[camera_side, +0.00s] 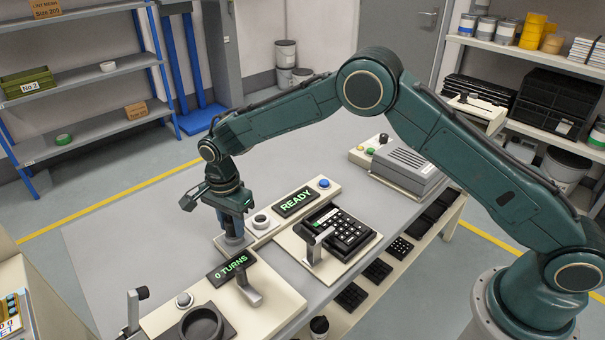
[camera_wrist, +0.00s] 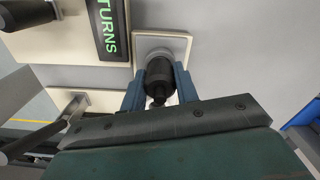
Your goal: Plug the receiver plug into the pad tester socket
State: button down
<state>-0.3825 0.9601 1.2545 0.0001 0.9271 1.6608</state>
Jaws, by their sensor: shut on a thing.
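My gripper (camera_side: 233,228) points straight down near the left end of the READY tester. In the wrist view its two blue fingers (camera_wrist: 159,84) are shut on a black cylindrical plug (camera_wrist: 158,70). The plug is upright, over a round grey base (camera_wrist: 150,42) on a small cream square plate (camera_wrist: 177,40). I cannot tell whether the plug is seated in that base or just above it. The pad tester (camera_side: 322,188) is a cream panel with a lit READY display (camera_side: 295,202). A round white-and-grey fitting (camera_side: 262,220), possibly its socket, is right of my gripper.
A black keypad (camera_side: 347,232) sits in a cream fixture with a lever (camera_side: 318,240). The 0 TURNS station (camera_side: 231,267), with a lever and a round dark cup (camera_side: 201,323), is in front. A grey boxed device (camera_side: 407,168) stands behind. The grey table (camera_side: 130,225) is clear at left.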

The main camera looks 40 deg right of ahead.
aim_at(231, 220)
jog(key=shift+r, duration=0.2)
jog(key=shift+r, duration=1.3)
jog(key=shift+r, duration=0.15)
jog(key=shift+r, duration=1.9)
jog(key=d, duration=0.7)
jog(key=shift+d+r, duration=0.2)
jog(key=shift+d, duration=0.2)
jog(key=shift+f, duration=0.15)
jog(key=shift+f, duration=2.35)
